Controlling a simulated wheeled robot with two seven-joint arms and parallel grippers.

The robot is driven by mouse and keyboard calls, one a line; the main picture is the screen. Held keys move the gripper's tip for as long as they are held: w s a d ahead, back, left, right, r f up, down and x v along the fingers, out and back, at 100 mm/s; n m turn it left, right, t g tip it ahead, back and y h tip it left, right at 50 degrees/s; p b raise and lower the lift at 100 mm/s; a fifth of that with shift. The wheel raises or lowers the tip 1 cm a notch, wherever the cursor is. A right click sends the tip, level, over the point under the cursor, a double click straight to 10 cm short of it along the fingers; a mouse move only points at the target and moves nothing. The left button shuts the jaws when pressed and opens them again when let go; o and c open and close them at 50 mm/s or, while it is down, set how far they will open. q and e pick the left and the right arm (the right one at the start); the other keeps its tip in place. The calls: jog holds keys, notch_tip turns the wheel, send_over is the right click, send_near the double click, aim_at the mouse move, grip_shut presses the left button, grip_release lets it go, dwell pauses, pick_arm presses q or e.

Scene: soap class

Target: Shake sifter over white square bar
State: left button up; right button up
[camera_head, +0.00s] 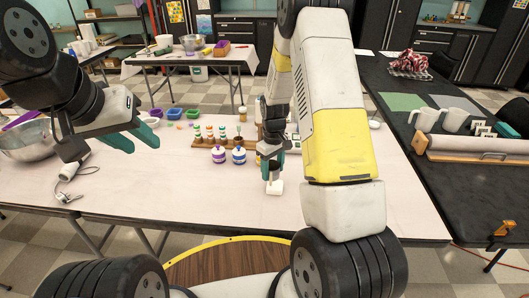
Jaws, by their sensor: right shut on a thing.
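My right gripper (271,164) is above the near middle of the white table, pointing down. It is shut on a small dark thing, likely the sifter, mostly hidden by the fingers and arm. A small white square bar (276,188) shows right below the fingertips; I cannot tell whether the held thing touches it. My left gripper (138,143) is open and empty, its teal fingers apart, above the left part of the table.
A metal bowl (32,140) sits at far left. A white corded device (70,172) lies near the left front. The front middle of the table is clear.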

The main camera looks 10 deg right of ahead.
aim_at(281, 186)
jog(key=shift+d+f, duration=0.1)
dwell(0.4)
jog(key=d, duration=0.1)
jog(key=s+d, duration=0.1)
jog(key=d, duration=0.1)
jog(key=shift+w+a, duration=0.3)
jog(key=shift+a, duration=0.6)
jog(key=shift+w+a, duration=0.25)
jog(key=shift+a, duration=0.65)
jog(key=shift+s+d, duration=0.25)
jog(key=shift+d, duration=0.5)
jog(key=shift+s+d, duration=0.25)
jog(key=shift+d, duration=0.45)
jog(key=a, duration=0.1)
jog(key=w+a, duration=0.1)
jog(key=shift+a, duration=0.4)
jog(key=shift+s+d, duration=0.1)
jog(key=shift+d, duration=0.1)
jog(key=shift+a, duration=0.1)
jog(key=shift+r, duration=2.5)
